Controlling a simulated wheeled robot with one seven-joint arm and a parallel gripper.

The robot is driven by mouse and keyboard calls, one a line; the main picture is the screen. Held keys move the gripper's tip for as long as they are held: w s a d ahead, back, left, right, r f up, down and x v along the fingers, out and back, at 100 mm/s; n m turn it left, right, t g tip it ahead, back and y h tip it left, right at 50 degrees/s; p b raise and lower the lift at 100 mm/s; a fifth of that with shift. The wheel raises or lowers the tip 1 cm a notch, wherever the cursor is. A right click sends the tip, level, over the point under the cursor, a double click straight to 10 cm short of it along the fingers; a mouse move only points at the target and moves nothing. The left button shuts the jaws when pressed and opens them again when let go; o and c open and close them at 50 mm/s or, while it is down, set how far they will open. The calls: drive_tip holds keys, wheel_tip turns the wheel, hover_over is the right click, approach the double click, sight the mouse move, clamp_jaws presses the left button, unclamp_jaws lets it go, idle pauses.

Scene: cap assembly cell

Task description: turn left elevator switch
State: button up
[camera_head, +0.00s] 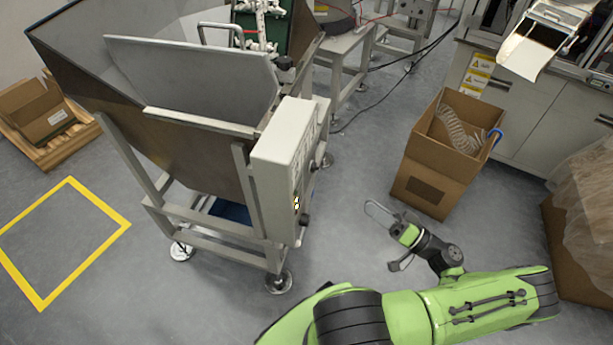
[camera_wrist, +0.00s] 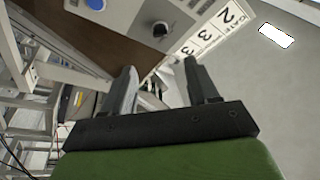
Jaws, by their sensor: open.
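The elevator's light grey control box (camera_head: 283,150) is on the right side of the metal hopper. A dark knob (camera_head: 305,220) shows low on its right face. In the wrist view, the box's panel (camera_wrist: 125,17) has a round black knob (camera_wrist: 160,30) and a blue button (camera_wrist: 95,4) at the top. I cannot tell for sure which knob is the left switch. My gripper (camera_head: 380,213) is right of the box and apart from it. In the wrist view, my gripper (camera_wrist: 160,78) is open and empty, with the black knob beyond the fingertips.
The hopper (camera_head: 180,140) stands on a metal frame with feet. An open cardboard box (camera_head: 425,175) stands behind my gripper, before a grey cabinet (camera_head: 525,110). A numbered label strip (camera_wrist: 210,35) lies beside the knob. Floor is clear between the hopper and my arm.

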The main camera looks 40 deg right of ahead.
sight(315, 168)
drive_tip(key=x, duration=1.5)
drive_tip(key=shift+w+r+b, duration=0.2)
drive_tip(key=shift+w+b, duration=0.05)
drive_tip(key=shift+b, duration=0.2)
drive_tip(key=c, duration=1)
drive_tip(key=shift+c, duration=0.2)
drive_tip(key=shift+r+m+h+p, duration=0.15)
drive_tip(key=shift+m+h+p, duration=0.15)
drive_tip(key=shift+m+p, duration=0.3)
drive_tip(key=shift+r+m+g+h+p, duration=0.2)
drive_tip(key=shift+m+g+p, duration=0.75)
drive_tip(key=shift+m+p, duration=1.55)
drive_tip(key=shift+r+m+g+h+p, duration=0.2)
drive_tip(key=shift+m+g+p, duration=0.8)
drive_tip(key=shift+m+p, duration=1.5)
drive_tip(key=shift+m+g+h+p, duration=0.3)
drive_tip(key=shift+m+g+p, duration=0.65)
drive_tip(key=shift+m+p, duration=1.5)
drive_tip(key=shift+m+b, duration=0.55)
drive_tip(key=shift+m, duration=0.1)
